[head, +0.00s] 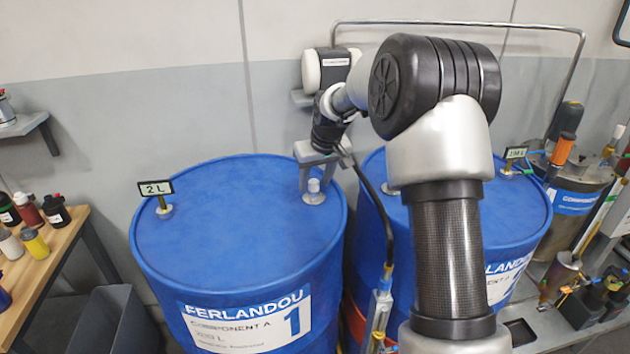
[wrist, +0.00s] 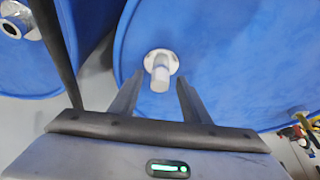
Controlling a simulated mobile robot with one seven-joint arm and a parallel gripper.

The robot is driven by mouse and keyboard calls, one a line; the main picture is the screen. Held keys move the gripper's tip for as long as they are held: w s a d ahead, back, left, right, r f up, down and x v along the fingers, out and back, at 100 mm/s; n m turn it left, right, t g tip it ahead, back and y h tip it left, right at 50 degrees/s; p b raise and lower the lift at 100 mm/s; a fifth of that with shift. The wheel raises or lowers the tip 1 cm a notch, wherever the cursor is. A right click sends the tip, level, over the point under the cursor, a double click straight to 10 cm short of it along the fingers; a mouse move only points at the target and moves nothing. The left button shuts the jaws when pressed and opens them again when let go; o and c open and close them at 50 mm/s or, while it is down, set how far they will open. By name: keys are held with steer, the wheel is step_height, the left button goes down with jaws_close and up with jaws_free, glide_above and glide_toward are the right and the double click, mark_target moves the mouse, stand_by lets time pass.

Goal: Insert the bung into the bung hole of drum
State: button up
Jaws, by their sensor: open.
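The blue drum with the number 1 label (head: 225,215) stands left of centre in the head view; its top fills much of the wrist view (wrist: 235,50). The pale bung (head: 314,186) stands upright at the right side of its lid, within a light round flange. In the wrist view the bung (wrist: 160,78) is a short white cylinder at the flange. How deep it sits in the bung hole is hidden. My gripper (head: 315,176) is over the bung, fingers pointing down. In the wrist view my gripper (wrist: 158,84) is open, a finger on each side of the bung with gaps showing.
A second blue drum (head: 520,215) stands close on the right, partly behind my arm. A 2 L gauge (head: 156,188) rises from the first drum's left side. A dark hose (head: 375,200) hangs between the drums. A wooden bench with bottles (head: 40,265) is at left.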

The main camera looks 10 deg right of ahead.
steer(key=v, duration=1.7)
steer(key=shift+r, duration=0.15)
steer(key=s+a+r+m+h+p, duration=0.1)
steer(key=s+r, duration=0.2)
steer(key=s, duration=0.6)
steer(key=s+a+r+p, duration=0.1)
steer(key=s+r, duration=0.2)
steer(key=s, duration=0.6)
steer(key=s+f, duration=0.2)
steer(key=s, duration=0.6)
steer(key=s+f+m+t+p, duration=0.1)
steer(key=s+f, duration=0.2)
steer(key=s, duration=0.4)
steer(key=shift+s+d, duration=0.2)
steer(key=shift+s, duration=0.15)
